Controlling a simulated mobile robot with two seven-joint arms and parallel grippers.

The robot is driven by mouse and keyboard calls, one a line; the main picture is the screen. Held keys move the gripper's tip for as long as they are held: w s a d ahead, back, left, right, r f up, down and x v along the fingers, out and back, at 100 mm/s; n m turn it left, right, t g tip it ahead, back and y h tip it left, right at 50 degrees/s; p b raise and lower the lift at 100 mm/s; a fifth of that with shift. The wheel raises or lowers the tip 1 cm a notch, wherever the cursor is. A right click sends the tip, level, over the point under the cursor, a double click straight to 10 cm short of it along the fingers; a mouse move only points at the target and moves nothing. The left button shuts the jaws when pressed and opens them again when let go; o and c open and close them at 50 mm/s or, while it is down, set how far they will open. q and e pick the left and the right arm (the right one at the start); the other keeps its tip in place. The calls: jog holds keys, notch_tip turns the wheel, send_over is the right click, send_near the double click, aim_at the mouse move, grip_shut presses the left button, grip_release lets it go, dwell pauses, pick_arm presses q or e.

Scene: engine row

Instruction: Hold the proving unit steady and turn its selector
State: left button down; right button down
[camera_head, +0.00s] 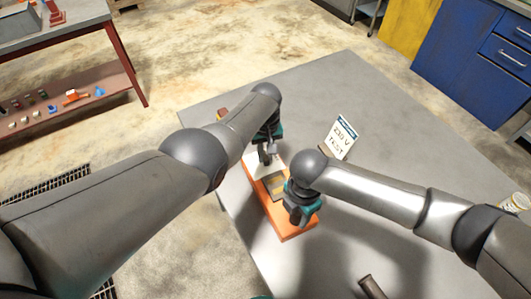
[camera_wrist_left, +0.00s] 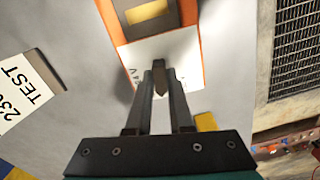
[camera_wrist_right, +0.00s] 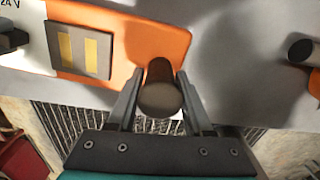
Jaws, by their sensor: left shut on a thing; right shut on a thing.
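The proving unit (camera_head: 290,231) is an orange slab with a white panel and a grey plate, lying on the grey table. It also shows in the left wrist view (camera_wrist_left: 112,20) and right wrist view (camera_wrist_right: 140,40). My left gripper (camera_head: 265,157) is shut on the dark pointed selector (camera_wrist_left: 160,72) on the white panel, beside a partly hidden "V" marking. My right gripper (camera_head: 298,212) is shut on a dark round post (camera_wrist_right: 159,97) at the unit's other end. The fingers hide part of the selector and its markings.
A "230 V TEST" card (camera_head: 341,137) stands on the table (camera_head: 345,85) right of the unit. A dark cylinder (camera_head: 372,287) lies near the front, and a cup (camera_head: 515,201) is at the right. A shelved bench (camera_head: 75,88) stands back left.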

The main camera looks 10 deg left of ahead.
pick_arm(q)
jog(key=shift+m, duration=0.3)
jog(key=m, duration=0.3)
jog(key=shift+m, duration=2)
jog(key=c, duration=0.8)
grip_release()
jog(key=shift+r, duration=0.2)
